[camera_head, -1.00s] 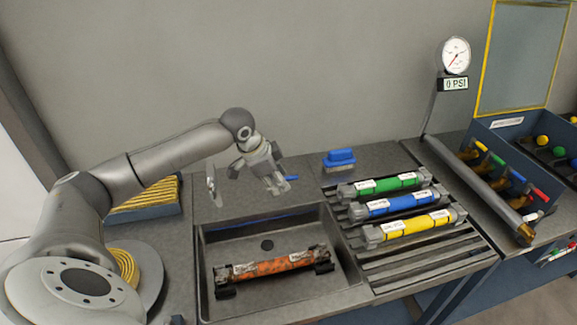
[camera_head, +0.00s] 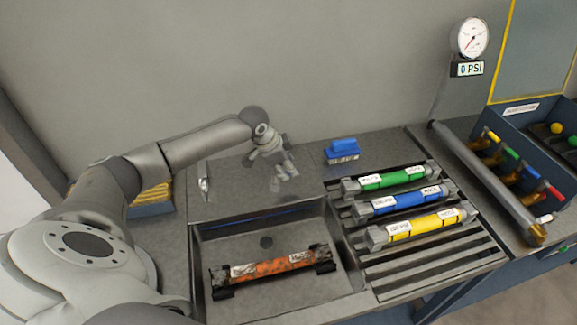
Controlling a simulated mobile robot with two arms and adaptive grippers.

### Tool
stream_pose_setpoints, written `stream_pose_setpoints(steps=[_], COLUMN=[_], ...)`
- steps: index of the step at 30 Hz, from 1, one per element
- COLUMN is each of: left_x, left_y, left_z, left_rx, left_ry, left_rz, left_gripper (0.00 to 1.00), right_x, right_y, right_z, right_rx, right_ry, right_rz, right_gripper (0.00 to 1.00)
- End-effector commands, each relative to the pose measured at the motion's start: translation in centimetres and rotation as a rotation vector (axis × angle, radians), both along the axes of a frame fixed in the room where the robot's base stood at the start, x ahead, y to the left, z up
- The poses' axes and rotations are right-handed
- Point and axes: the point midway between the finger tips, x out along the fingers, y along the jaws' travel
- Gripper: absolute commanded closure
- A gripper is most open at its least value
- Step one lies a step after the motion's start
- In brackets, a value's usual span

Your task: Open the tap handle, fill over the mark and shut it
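My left gripper (camera_head: 281,167) hangs over the back edge of the grey sink (camera_head: 222,232), near the wall. Its fingers are small and blurred, so I cannot tell whether they are open or shut, or whether they touch anything. No tap handle shows clearly; one may be hidden behind the gripper. A small upright metal piece (camera_head: 204,188) stands at the sink's back left; I cannot tell what it is. A rusty orange cylinder (camera_head: 271,267) lies across the sink, with dark end brackets. No fill mark or water can be made out. My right gripper is out of view.
Green (camera_head: 392,180), blue (camera_head: 404,201) and yellow (camera_head: 422,227) cylinders lie on a slatted rack right of the sink. A blue brush (camera_head: 342,149) sits behind it. A long metal bar (camera_head: 485,183) and a gauge reading 0 PSI (camera_head: 470,38) stand further right.

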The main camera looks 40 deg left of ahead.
Motion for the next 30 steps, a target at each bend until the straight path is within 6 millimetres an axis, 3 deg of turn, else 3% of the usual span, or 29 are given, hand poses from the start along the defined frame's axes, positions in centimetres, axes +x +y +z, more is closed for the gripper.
stream_pose_setpoints(steps=[9, 17, 25, 30], left_x=[1.1, 1.1, 1.1, 1.1], left_y=[-0.3, -0.3, -0.3, -0.3], left_z=[-2.3, -2.4, -2.4, -2.3], left_rx=[0.000, 0.000, 0.001, -0.001], left_ry=[-0.001, -0.001, -0.001, -0.001], left_rz=[0.000, 0.000, 0.000, 0.000], left_gripper=[0.64, 0.64, 0.98, 1.00], right_x=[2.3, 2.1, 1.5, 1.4], right_y=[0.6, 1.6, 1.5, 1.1], right_z=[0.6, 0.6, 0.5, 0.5], right_rx=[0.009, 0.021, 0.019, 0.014], right_ry=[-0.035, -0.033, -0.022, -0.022], right_rz=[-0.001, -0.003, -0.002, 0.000], right_gripper=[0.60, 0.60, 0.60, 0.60])
